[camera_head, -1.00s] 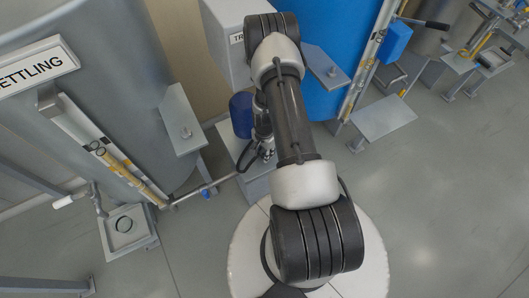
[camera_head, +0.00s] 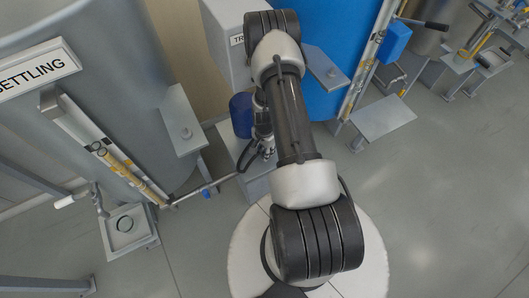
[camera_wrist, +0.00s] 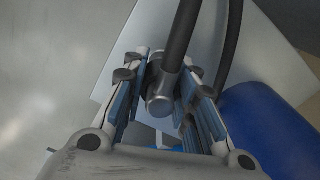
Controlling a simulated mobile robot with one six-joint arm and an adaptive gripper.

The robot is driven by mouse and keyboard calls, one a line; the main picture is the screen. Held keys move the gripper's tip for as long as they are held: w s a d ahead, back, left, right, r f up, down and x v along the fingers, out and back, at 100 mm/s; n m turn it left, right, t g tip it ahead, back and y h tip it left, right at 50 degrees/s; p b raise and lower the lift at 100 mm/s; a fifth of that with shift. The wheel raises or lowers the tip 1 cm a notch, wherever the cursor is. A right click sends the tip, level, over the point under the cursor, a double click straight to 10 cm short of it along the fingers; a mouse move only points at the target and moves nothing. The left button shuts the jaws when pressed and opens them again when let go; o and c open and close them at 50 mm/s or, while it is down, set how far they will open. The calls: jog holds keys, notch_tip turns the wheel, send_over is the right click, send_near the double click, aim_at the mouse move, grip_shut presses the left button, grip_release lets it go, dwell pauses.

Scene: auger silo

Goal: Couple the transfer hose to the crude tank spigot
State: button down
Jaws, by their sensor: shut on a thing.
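My gripper (camera_wrist: 160,78) is shut on the metal end fitting (camera_wrist: 159,104) of the dark transfer hose (camera_wrist: 184,32) in the wrist view. A second length of dark hose curves past on the right there. In the head view my gripper hangs below the arm beside a blue cylinder and is mostly hidden by my arm; part of the dark hose (camera_head: 246,160) loops there. No spigot can be made out clearly, and no tank in view bears a readable crude label.
A grey tank (camera_head: 110,85) with a sign ending "ETTLING" stands at left, a blue tank (camera_head: 340,50) behind my arm. A grey cabinet (camera_head: 225,50) and the blue cylinder (camera_head: 241,115) stand between them. A thin pipe (camera_head: 205,188) runs low at left.

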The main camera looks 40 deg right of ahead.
jog(key=shift+r, duration=0.15)
jog(key=shift+r+p, duration=1.75)
jog(key=shift+r, duration=0.8)
